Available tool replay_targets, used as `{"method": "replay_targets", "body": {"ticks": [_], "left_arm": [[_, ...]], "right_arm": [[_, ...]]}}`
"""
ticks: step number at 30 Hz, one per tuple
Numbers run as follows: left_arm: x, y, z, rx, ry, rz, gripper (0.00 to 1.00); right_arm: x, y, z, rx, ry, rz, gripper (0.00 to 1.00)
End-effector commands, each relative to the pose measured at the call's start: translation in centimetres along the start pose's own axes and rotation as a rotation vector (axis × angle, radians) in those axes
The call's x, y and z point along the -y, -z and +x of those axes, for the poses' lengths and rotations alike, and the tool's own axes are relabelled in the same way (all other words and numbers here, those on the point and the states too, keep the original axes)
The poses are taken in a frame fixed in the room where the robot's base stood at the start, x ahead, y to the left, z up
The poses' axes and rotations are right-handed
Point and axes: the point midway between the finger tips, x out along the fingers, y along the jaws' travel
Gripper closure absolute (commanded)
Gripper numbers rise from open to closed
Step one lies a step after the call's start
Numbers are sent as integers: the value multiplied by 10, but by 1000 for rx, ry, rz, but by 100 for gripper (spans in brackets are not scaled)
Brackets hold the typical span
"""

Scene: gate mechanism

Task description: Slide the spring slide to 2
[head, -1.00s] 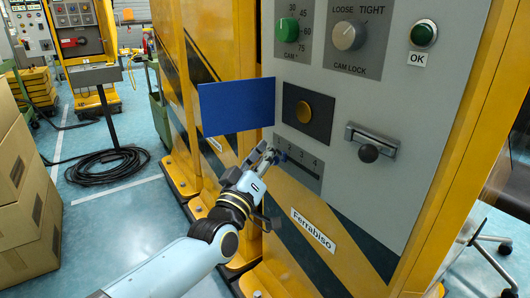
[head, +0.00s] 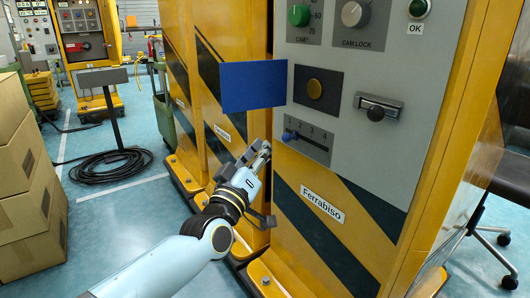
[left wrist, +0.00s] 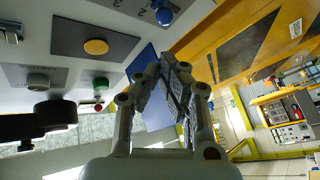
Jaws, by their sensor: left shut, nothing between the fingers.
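The spring slide is a grey plate (head: 312,146) marked 1 to 4 on the panel, with a blue knob (head: 287,136) at its left end, by the 1. The blue knob also shows at the top of the left wrist view (left wrist: 163,15). My left gripper (head: 264,150) is shut and empty. It is just left of the plate and slightly below the knob, apart from it in the head view. Its closed fingers also show in the left wrist view (left wrist: 168,68). My right gripper is in neither view.
A blue board (head: 252,86) sticks out at the panel's left edge, above my left gripper. A round brass button (head: 314,89) is above the slide, and a latch with a dark knob (head: 376,113) is to its right. Cardboard boxes (head: 30,180) stand far left.

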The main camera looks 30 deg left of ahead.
Motion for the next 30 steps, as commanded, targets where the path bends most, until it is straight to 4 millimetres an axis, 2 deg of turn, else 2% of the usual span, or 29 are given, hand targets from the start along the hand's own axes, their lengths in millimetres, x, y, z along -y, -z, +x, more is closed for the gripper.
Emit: {"method": "replay_targets", "body": {"ticks": [9,15,21,30], "left_arm": [[0,1,59,-3,-2,-1,100],[0,0,80,-2,-1,0,100],[-1,1,85,-1,0,-1,100],[-3,-3,82,0,0,-1,100]], "right_arm": [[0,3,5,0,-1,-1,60],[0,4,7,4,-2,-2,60],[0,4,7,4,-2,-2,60],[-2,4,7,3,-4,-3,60]]}}
